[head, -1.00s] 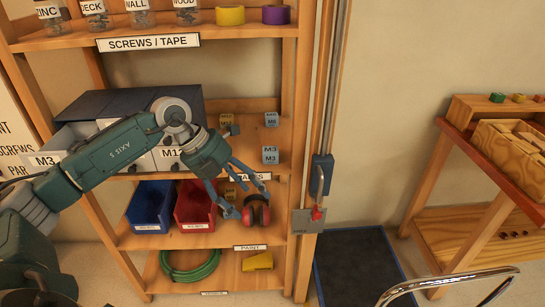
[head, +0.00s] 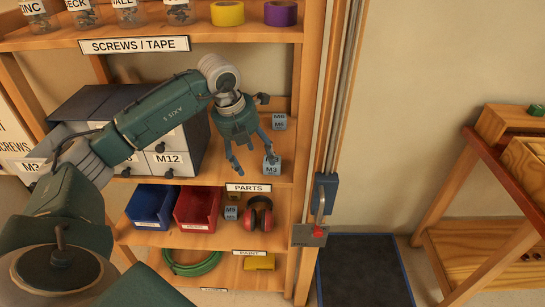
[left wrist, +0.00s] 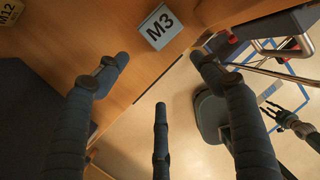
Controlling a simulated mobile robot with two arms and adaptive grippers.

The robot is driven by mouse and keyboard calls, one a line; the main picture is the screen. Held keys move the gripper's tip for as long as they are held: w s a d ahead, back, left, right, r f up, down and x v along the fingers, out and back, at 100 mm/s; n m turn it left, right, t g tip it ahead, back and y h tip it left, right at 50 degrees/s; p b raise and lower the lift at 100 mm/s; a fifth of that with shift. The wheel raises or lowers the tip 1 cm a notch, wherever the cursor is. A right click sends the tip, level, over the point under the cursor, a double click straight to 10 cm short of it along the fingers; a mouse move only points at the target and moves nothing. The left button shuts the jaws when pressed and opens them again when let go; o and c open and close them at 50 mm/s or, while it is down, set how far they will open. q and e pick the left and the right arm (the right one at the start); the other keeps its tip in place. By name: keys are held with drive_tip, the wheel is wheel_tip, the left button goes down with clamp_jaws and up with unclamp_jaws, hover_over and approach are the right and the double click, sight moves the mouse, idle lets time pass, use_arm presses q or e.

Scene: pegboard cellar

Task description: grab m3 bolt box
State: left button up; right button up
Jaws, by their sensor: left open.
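In the left wrist view the box (left wrist: 158,28) sits near the shelf's front edge, beyond the fingertips. My left gripper (head: 255,163) is open and empty. Its fingers are just left of and in front of the box, one overlapping it in the head view; contact cannot be told. In the left wrist view the left gripper's fingers (left wrist: 160,65) are spread. My right gripper (left wrist: 268,110) shows small at the right there, fingers apart.
An M6 box (head: 279,121) stands behind. Grey drawers (head: 170,160) fill the shelf's left. The shelf below holds blue (head: 152,205) and red (head: 197,207) bins, an M5 box (head: 231,212) and red earmuffs (head: 259,213). A wooden post (head: 312,150) bounds the right.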

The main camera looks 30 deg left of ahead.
sight(266, 163)
use_arm(q)
drive_tip(key=w, duration=0.1)
drive_tip(key=w+d, duration=0.1)
drive_tip(key=w, duration=0.1)
drive_tip(key=shift+w, duration=0.15)
drive_tip(key=shift+w+f+p, duration=0.1)
drive_tip(key=shift+w+p, duration=0.2)
drive_tip(key=shift+w, duration=0.35)
drive_tip(key=b+x, duration=0.3)
drive_tip(key=x, duration=0.2)
drive_tip(key=shift+w+d, duration=0.1)
drive_tip(key=shift+w+f, duration=0.15)
use_arm(e)
drive_tip(key=shift+w+a+f, duration=0.25)
drive_tip(key=shift+w+f, duration=0.6)
drive_tip(key=shift+f, duration=0.1)
use_arm(q)
drive_tip(key=c, duration=1.1)
drive_tip(key=shift+c, duration=1.4)
use_arm(e)
drive_tip(key=shift+w+d, duration=0.15)
